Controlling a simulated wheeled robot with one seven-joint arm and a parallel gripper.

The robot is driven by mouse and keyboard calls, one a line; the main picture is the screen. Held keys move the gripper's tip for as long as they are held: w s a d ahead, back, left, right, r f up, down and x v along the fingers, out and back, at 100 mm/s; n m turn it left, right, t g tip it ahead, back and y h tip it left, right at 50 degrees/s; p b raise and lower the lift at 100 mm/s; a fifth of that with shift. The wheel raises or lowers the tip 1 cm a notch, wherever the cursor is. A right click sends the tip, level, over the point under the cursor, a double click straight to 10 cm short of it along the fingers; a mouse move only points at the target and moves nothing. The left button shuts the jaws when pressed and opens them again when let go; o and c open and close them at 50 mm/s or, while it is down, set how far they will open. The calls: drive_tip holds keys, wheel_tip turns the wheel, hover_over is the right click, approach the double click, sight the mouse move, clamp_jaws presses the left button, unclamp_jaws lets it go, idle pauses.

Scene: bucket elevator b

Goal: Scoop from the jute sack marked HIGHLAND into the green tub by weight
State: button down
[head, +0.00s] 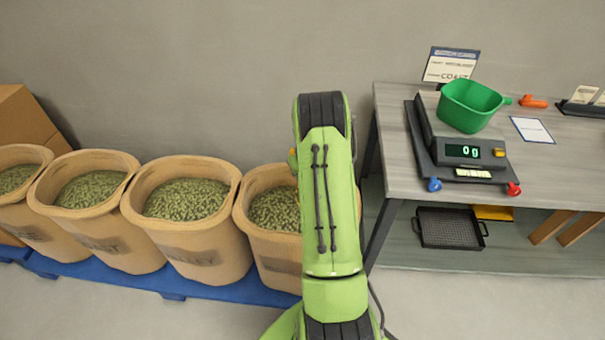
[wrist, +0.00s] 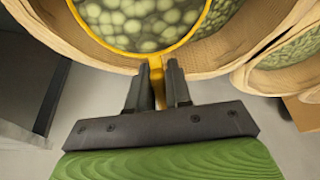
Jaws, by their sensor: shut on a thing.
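My gripper (wrist: 158,72) is shut on the yellow handle (wrist: 157,85) of a scoop. The scoop's yellow rim (wrist: 150,52) shows in the wrist view, with green beans inside it, over an open jute sack (wrist: 225,52). In the head view my arm hides the gripper and part of the rightmost sack (head: 280,252). The sack markings are too blurred to find HIGHLAND. The green tub (head: 468,108) stands on the scale (head: 450,145), whose display reads 0 g.
Several bean-filled sacks (head: 185,240) stand in a row on a blue pallet (head: 225,294). The grey table (head: 395,110) is to the right, with a card stand (head: 451,67), an orange object (head: 533,101) and a paper (head: 532,130). A black tray (head: 450,228) is on the lower shelf.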

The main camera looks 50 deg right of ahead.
drive_tip(key=w+g+p, duration=0.1)
drive_tip(key=w+d+r+g+y+p, duration=0.1)
drive_tip(key=shift+w+r+p, duration=0.15)
drive_tip(key=shift+r+p, duration=0.15)
drive_tip(key=shift+p, duration=0.1)
drive_tip(key=shift+w+d+r+g, duration=0.1)
drive_tip(key=shift+w+d+g, duration=0.05)
drive_tip(key=shift+w+g, duration=0.45)
drive_tip(key=shift+s, duration=0.1)
drive_tip(key=shift+s, duration=0.1)
